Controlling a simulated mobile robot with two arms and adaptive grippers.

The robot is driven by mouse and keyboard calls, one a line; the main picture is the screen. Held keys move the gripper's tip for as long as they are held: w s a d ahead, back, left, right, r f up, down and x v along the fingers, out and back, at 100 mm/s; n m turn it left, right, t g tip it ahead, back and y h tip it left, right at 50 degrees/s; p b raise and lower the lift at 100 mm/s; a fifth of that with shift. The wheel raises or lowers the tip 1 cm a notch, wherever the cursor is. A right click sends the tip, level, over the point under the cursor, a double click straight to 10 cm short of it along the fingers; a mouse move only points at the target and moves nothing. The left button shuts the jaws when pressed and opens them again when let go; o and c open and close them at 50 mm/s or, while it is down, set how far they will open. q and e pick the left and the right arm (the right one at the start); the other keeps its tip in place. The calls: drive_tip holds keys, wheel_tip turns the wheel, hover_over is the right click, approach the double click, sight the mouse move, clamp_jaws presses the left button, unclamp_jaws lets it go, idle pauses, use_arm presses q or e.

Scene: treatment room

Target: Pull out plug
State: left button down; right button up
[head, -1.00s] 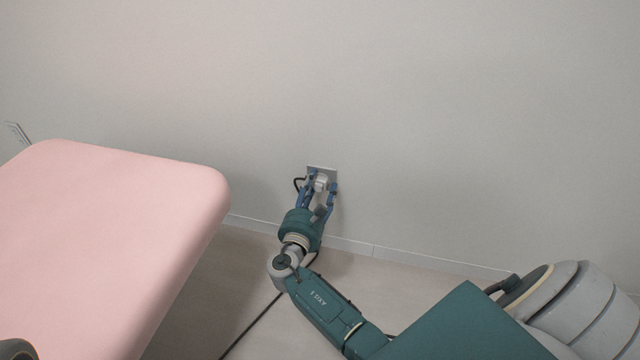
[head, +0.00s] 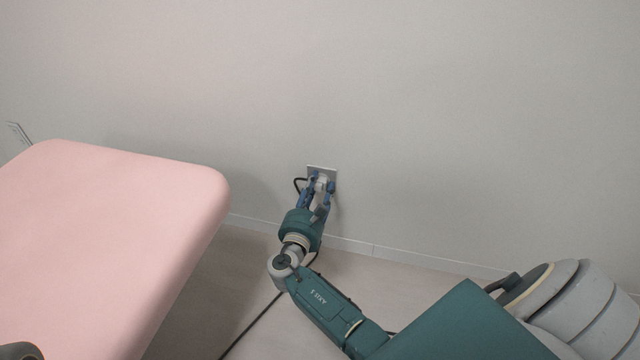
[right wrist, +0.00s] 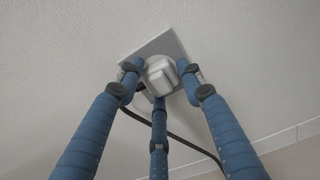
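The white plug (right wrist: 161,74) sits in the grey wall outlet plate (head: 322,169), low on the wall. My right gripper (head: 321,183) reaches up to it from below. In the right wrist view its blue fingers (right wrist: 160,78) are closed in around the plug, one at each side and one below, with their tips against or very close to it. The plug's body is partly hidden by the fingers. A dark cord (right wrist: 188,143) runs from the plug behind the fingers. My left gripper is not in view.
A pink padded treatment table (head: 110,230) fills the left side, its rounded corner left of the outlet. The cord (head: 250,325) runs over the pale floor. A skirting board (head: 400,256) runs along the wall. The wall around the outlet is bare.

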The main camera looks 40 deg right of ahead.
sight(318, 189)
clamp_jaws()
drive_tip(key=shift+p+v, duration=1.05)
drive_tip(key=shift+v, duration=1.95)
